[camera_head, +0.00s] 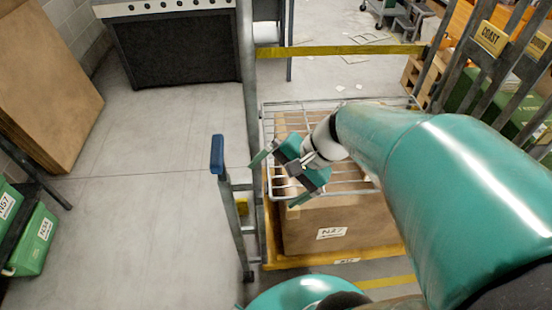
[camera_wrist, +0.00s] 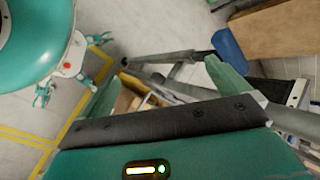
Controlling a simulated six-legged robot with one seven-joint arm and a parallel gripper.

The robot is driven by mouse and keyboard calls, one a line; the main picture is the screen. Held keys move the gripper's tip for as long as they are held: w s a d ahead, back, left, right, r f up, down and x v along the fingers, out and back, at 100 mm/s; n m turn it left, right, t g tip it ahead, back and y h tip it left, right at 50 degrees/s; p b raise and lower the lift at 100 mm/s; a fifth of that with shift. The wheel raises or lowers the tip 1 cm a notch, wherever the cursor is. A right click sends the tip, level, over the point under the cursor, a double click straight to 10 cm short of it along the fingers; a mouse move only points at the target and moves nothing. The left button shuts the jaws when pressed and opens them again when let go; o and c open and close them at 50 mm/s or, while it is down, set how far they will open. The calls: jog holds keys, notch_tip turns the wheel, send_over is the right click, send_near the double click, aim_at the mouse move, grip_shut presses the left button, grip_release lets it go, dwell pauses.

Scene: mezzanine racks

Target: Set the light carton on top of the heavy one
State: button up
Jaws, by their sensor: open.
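A large brown carton with a white N27 label (camera_head: 345,228) sits low on a yellow-edged base (camera_head: 290,263), under and behind a wire grid (camera_head: 345,192). More brown cardboard shows through the grid; I cannot tell whether it is the same carton or another. Which carton is light or heavy is not clear. My gripper (camera_head: 283,177) is open and empty, over the grid's left side, its fingers apart. In the wrist view my open gripper (camera_wrist: 165,85) has metal rails and a brown patch behind its fingers; no carton lies clearly between them.
A metal post with a blue-capped handle (camera_head: 217,155) stands left of the grid. Green bins (camera_head: 35,240) are at lower left, and a big brown board or box (camera_head: 45,80) at upper left. Slatted metal uprights (camera_head: 490,65) stand at right. The grey floor at left is clear.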

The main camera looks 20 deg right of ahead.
jog(key=s+r+n+t+h, duration=0.2)
jog(key=r+n+h, duration=0.4)
jog(key=n, duration=0.4)
jog(key=shift+s+a+r+h, duration=0.45)
jog(key=shift+s+r, duration=0.2)
jog(key=shift+r, duration=0.2)
